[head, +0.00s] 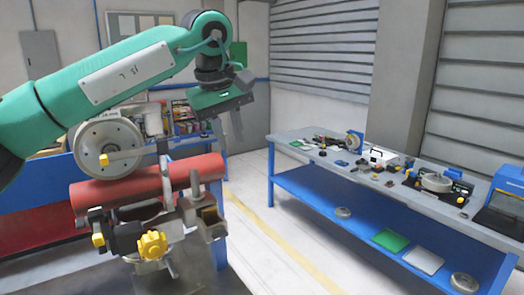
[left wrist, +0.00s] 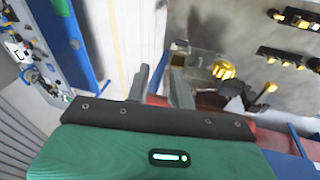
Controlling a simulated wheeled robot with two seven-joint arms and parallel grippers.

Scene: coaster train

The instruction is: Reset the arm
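My left arm comes in from the left of the head view, green and raised, bent over at its elbow or wrist joint. My left gripper (head: 229,128) hangs at its end with the fingers pointing down, above and to the right of a red cylinder (head: 150,181). In the left wrist view the two grey fingers of my left gripper (left wrist: 159,88) stand apart with nothing between them. The red cylinder shows partly behind the gripper body there. My right gripper is in neither view.
A fixture with a yellow knob (head: 152,244) stands at the red cylinder; the knob also shows in the left wrist view (left wrist: 223,69). A grey wheel (head: 108,146) is behind the cylinder. A blue-framed bench (head: 330,203) with several parts stands right. Floor between is clear.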

